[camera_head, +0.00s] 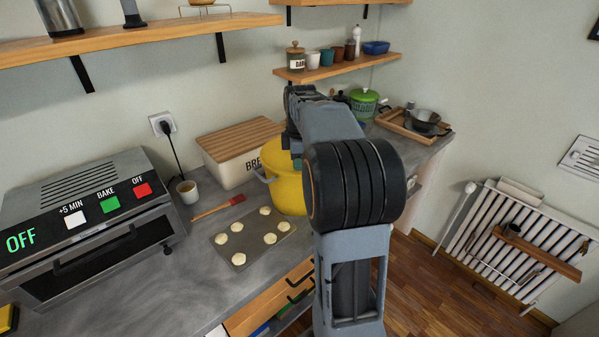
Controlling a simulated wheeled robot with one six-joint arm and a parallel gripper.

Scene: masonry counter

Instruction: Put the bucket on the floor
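A yellow vessel with a side handle, which I take as the bucket (288,192), stands on the grey counter (190,275), in front of a bread box. My arm hides its right side. My gripper (293,150) points down at the vessel's upper part, by its rim. Its fingers are mostly hidden, so I cannot tell whether they are open or touch the vessel. The brown wooden floor (420,290) shows to the right of the counter.
A wooden tray (392,125) is behind. A radiator (525,240) stands right; floor between is clear.

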